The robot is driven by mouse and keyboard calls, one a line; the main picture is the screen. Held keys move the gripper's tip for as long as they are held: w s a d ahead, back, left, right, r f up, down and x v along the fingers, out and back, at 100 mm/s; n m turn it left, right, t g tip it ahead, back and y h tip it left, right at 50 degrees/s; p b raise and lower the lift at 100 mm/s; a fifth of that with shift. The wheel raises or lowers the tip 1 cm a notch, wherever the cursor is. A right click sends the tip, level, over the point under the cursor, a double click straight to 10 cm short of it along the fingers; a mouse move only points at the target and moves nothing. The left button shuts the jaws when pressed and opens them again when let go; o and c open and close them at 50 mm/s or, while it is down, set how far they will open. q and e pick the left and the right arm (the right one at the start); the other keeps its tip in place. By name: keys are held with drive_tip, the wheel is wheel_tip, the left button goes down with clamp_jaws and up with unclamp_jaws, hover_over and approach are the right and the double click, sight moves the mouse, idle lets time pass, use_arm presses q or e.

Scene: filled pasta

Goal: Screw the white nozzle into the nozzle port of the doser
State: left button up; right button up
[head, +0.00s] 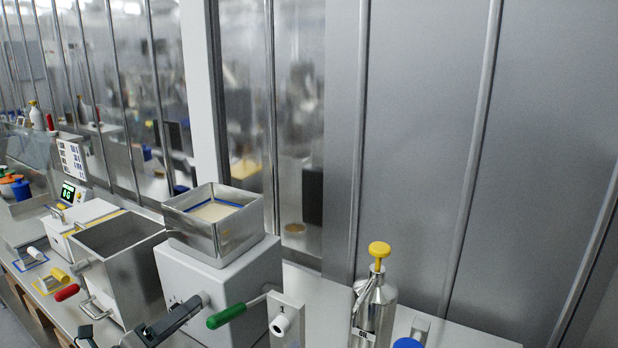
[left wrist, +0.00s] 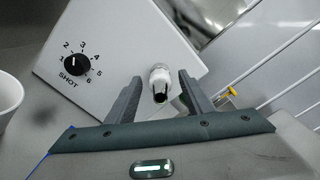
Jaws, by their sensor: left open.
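The doser (head: 205,285) is a white box with a steel hopper on top. In the left wrist view its front (left wrist: 105,35) has a SHOT dial. A short white and metallic cylindrical piece (left wrist: 160,73) with a dark end projects from that front. I cannot tell whether it is the bare port or the port with the white nozzle in it. My left gripper (left wrist: 160,92) is open, one finger on each side of this piece, with gaps visible. In the head view the left gripper (head: 185,314) is in front of the doser, partly cut off. My right gripper is not in view.
A green-handled lever (head: 227,315) and an upright plate with a white round piece (head: 283,325) stand right of the gripper. An oil bottle (head: 374,300) with a yellow pump is further right. A steel bin (head: 120,265) and small coloured pieces lie left.

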use_arm(q)
drive_tip(key=n+p, duration=0.1)
drive_tip(key=n, duration=0.2)
drive_tip(key=n+p, duration=0.2)
drive_tip(key=n, duration=0.1)
drive_tip(key=n+p, duration=0.1)
drive_tip(key=n, duration=0.2)
drive_tip(key=shift+r+p, duration=0.25)
drive_tip(key=shift+p, duration=0.1)
drive_tip(key=shift+f+n, duration=0.1)
drive_tip(key=shift+n, duration=0.6)
drive_tip(key=shift+f+n, duration=0.15)
drive_tip(key=shift+n, duration=0.15)
drive_tip(key=shift+n+p, duration=0.4)
drive_tip(key=shift+p, duration=0.2)
drive_tip(key=n+p, duration=0.2)
drive_tip(key=n, duration=0.1)
drive_tip(key=n+p, duration=0.1)
drive_tip(key=n, duration=0.1)
drive_tip(key=shift+r, duration=0.3)
drive_tip(key=n+p, duration=0.1)
drive_tip(key=n, duration=0.2)
drive_tip(key=shift+f+n, duration=0.1)
drive_tip(key=shift+n, duration=0.3)
drive_tip(key=shift+f+n+p, duration=0.2)
drive_tip(key=shift+n+p, duration=0.15)
drive_tip(key=shift+n, duration=0.55)
